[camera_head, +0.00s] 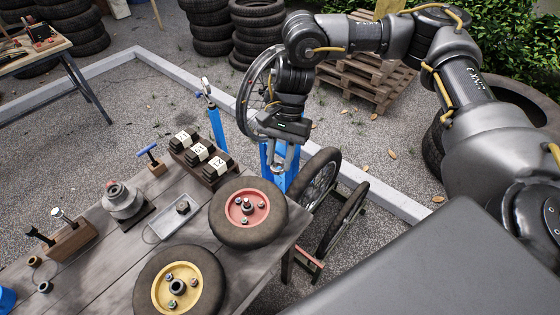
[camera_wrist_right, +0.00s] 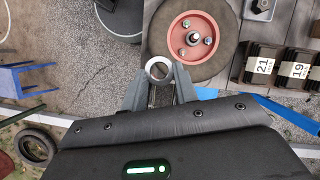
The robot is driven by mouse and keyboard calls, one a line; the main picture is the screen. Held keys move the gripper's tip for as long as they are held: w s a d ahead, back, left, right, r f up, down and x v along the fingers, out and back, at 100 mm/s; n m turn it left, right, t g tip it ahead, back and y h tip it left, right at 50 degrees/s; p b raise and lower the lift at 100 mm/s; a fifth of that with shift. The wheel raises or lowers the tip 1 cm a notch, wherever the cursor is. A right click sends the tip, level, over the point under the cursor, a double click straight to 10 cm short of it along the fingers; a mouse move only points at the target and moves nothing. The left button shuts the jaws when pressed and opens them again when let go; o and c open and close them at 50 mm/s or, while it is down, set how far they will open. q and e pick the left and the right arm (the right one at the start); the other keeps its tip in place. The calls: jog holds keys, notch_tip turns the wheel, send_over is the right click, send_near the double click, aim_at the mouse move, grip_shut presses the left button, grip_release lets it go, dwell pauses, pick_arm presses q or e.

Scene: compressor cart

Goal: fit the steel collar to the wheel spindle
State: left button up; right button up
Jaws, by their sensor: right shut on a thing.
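My right gripper (camera_head: 283,160) is shut on a steel collar (camera_wrist_right: 148,68), a bright ring gripped at the fingertips in the wrist view. In the head view the collar is too small to make out clearly. The gripper is up and to the right of a tyre with a red hub (camera_head: 238,216), apart from it. A steel spindle (camera_head: 247,203) stands in the middle of the red hub, with several studs around it. It also shows in the wrist view (camera_wrist_right: 193,38), up and right of the collar. My left gripper is not in view.
A tyre with a yellow hub (camera_head: 159,294) lies on the grey wooden bench (camera_head: 100,255). A metal tray (camera_head: 166,227), labelled black blocks (camera_head: 209,158) and a wooden tool block (camera_head: 70,240) are also there. Spoked wheels (camera_head: 318,180) and a blue stand (camera_head: 271,175) are beside the bench.

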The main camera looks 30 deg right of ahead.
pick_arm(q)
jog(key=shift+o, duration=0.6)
pick_arm(e)
jog(key=shift+s+d, duration=0.1)
jog(key=shift+d, duration=0.1)
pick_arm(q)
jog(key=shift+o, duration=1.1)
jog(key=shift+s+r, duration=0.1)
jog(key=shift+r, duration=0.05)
pick_arm(e)
jog(key=shift+a, duration=0.1)
pick_arm(q)
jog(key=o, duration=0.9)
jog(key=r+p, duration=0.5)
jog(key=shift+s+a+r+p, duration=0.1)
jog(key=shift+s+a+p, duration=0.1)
jog(key=shift+p, duration=0.15)
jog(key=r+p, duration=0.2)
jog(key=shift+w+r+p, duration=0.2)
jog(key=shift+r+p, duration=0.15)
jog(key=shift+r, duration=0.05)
pick_arm(e)
jog(key=w+a+f+m+t+y, duration=0.1)
jog(key=w+a+f+m+t, duration=0.1)
jog(key=a+f+m, duration=0.4)
jog(key=a+m+t, duration=0.1)
jog(key=a+m, duration=0.1)
jog(key=m, duration=0.1)
jog(key=shift+w+m+t, duration=0.3)
jog(key=shift+w, duration=0.1)
